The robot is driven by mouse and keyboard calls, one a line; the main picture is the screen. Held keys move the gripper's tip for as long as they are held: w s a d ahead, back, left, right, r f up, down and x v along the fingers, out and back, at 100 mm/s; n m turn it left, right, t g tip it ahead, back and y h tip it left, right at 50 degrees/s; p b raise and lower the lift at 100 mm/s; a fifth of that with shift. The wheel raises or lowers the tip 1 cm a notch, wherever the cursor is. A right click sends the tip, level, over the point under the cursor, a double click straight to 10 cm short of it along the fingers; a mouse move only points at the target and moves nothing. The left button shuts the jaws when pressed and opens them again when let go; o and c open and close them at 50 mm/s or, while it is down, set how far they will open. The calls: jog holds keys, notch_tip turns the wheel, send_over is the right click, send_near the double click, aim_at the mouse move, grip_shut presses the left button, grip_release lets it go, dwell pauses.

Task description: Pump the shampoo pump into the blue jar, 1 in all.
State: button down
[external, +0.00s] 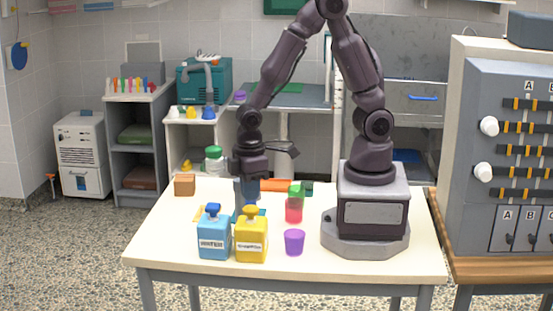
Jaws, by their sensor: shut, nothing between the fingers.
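A yellow pump bottle (251,243) stands near the front of the table; its small white label seems to read shampoo.
A purple cup (294,242) stands right of the yellow bottle. A red vessel (294,212) with green above it stands behind that cup. A brown block (184,185) sits at the back left, and an orange object (275,185) lies at the back. The table's front left is clear.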

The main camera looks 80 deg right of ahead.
aim_at(251, 207)
dwell(0.4)
jog(key=shift+f, duration=1.8)
jog(key=shift+r, duration=1.8)
jog(key=shift+r, duration=0.1)
notch_tip(251, 207, up, 6)
jog(key=shift+f, duration=0.1)
